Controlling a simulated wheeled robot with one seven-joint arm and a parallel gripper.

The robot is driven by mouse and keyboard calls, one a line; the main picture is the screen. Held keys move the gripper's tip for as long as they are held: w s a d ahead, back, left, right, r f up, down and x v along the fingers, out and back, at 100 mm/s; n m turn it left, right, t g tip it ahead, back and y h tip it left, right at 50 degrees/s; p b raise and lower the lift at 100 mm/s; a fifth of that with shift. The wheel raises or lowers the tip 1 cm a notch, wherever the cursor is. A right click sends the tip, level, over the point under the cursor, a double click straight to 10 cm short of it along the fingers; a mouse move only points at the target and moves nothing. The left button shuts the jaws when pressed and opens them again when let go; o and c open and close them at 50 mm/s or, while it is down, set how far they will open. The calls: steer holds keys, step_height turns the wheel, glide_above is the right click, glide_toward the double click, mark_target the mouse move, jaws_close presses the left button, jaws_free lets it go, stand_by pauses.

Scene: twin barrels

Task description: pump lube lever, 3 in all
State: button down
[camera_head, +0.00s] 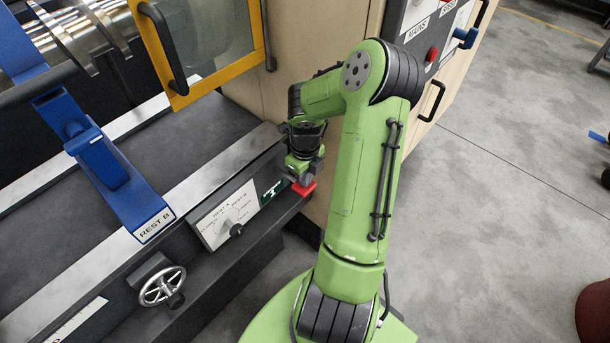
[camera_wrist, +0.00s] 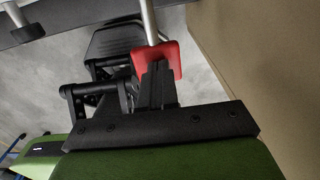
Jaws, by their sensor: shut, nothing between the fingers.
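The lube lever's red end (camera_head: 304,189) shows at the front edge of the machine, just below my gripper (camera_head: 301,175). In the wrist view the red end (camera_wrist: 171,60) sits on a pale metal rod. My gripper (camera_wrist: 157,70) is shut, with its dark fingertips overlapping the red end. They look to be at or against it, not around it; contact is hard to tell. A small dark display (camera_head: 272,190) beside the lever shows a green figure that looks like a 1.
A dial panel (camera_head: 226,215) and a handwheel (camera_head: 162,287) are left of the lever. A blue rest (camera_head: 115,175) labelled REST B stands on the bed. A yellow-framed door (camera_head: 208,45) and a beige cabinet (camera_head: 290,100) stand behind. Open grey floor (camera_head: 500,180) lies right.

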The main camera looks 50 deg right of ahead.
mark_target(310, 189)
steer(key=f+t+b, duration=0.1)
steer(key=f, duration=0.1)
steer(key=s+f+t+b, duration=0.1)
steer(key=f+b, duration=0.1)
steer(key=shift+s+t, duration=0.2)
steer(key=shift+t, duration=0.1)
steer(key=shift+f, duration=0.4)
steer(key=shift+s+a+f, duration=0.1)
steer(key=shift+s+f, duration=0.05)
steer(key=shift+f, duration=0.05)
